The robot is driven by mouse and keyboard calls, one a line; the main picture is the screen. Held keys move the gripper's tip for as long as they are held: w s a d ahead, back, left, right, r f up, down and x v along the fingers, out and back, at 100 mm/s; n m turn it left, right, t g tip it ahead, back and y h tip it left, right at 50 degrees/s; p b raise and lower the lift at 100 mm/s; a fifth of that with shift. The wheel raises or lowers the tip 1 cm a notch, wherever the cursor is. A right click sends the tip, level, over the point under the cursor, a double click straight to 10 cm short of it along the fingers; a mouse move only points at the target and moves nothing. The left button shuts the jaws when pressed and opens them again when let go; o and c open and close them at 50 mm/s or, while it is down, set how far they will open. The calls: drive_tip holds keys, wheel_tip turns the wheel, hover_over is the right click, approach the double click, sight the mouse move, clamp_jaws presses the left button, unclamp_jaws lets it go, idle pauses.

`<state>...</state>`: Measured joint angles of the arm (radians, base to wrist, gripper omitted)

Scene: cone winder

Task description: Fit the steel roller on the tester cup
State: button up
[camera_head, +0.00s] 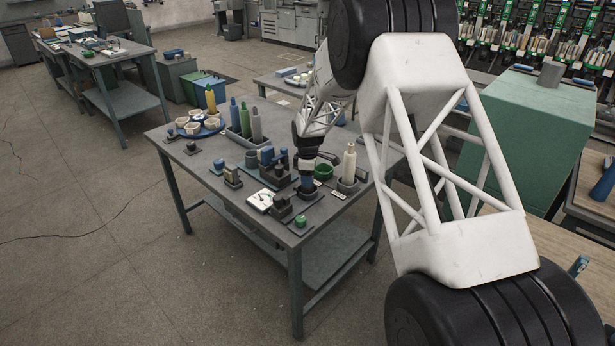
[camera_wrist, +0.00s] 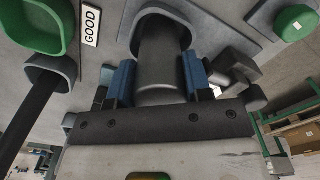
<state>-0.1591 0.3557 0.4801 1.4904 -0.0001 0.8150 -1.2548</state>
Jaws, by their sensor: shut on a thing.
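The steel roller (camera_wrist: 160,68) shows in the wrist view as a dark grey cylinder. My gripper (camera_wrist: 158,82) is shut on it, with a blue finger on each side. The grey tester cup (camera_wrist: 167,7) is directly beyond the roller. The roller's far end lines up with the cup's mouth and overlaps it; I cannot tell how deep it sits, if it is inside. In the head view my gripper (camera_head: 307,183) points down near the table's front right corner, hiding the roller and most of the cup.
A green bowl (camera_head: 323,172) and cream cone (camera_head: 349,165) stand right of my gripper. A green button (camera_head: 300,221) is in front. Dark blocks (camera_head: 270,168) and a white card (camera_head: 260,200) are left. A GOOD label (camera_wrist: 91,27) lies beside the cup.

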drive_tip(key=o, duration=1.7)
drive_tip(key=shift+c, duration=0.2)
drive_tip(key=shift+r, duration=0.1)
drive_tip(key=shift+r, duration=3.9)
